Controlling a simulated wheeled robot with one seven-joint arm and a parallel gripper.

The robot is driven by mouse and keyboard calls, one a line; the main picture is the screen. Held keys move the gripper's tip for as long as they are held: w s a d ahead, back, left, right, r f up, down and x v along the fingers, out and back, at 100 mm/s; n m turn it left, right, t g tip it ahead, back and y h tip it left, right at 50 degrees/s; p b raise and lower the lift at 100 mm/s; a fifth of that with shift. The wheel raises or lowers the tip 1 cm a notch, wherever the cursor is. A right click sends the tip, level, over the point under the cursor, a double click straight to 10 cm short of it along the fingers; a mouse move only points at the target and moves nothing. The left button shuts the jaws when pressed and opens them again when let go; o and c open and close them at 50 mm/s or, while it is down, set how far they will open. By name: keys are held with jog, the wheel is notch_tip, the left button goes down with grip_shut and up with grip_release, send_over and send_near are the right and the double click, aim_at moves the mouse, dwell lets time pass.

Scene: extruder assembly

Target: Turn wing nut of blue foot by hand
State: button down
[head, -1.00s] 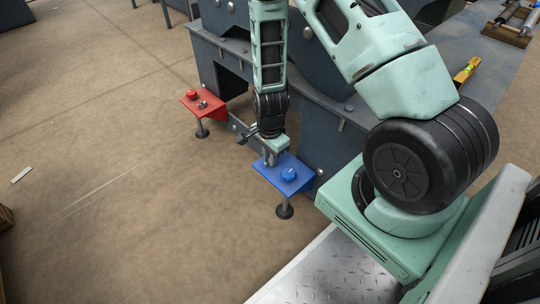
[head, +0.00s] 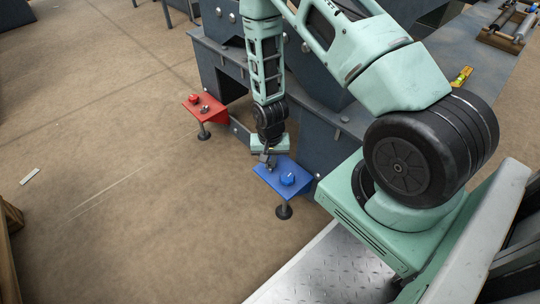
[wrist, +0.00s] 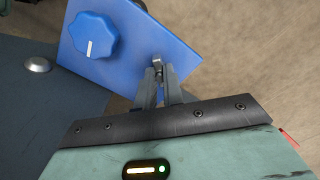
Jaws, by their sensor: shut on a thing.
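The blue foot (head: 272,178) is a blue plate on a post with a round pad, fixed to the side of the dark machine frame. A blue lobed knob (wrist: 92,35) with a white mark sits on the plate; it also shows in the head view (head: 287,179). The small metal wing nut (wrist: 157,60) stands near the plate's edge. My gripper (wrist: 158,75) points down at it with its fingers shut on the wing nut, which is mostly hidden between them. In the head view my gripper (head: 268,160) is over the back part of the blue plate.
A red foot (head: 206,109) with a red knob and its own wing nut is on the same frame, further back left. The dark machine frame (head: 313,147) stands right behind the blue foot. The brown floor to the left is mostly clear.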

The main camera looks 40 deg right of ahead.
jog(key=shift+r+n, duration=0.15)
jog(key=shift+n, duration=0.65)
jog(key=c, duration=1.5)
grip_release()
jog(key=shift+f, duration=0.2)
jog(key=shift+r, duration=0.15)
notch_tip(320, 180, up, 6)
jog(key=p, duration=0.5)
jog(key=shift+p, duration=0.3)
notch_tip(320, 180, up, 17)
jog(key=p, duration=0.6)
jog(key=shift+r+p, duration=0.1)
jog(key=shift+p, duration=0.3)
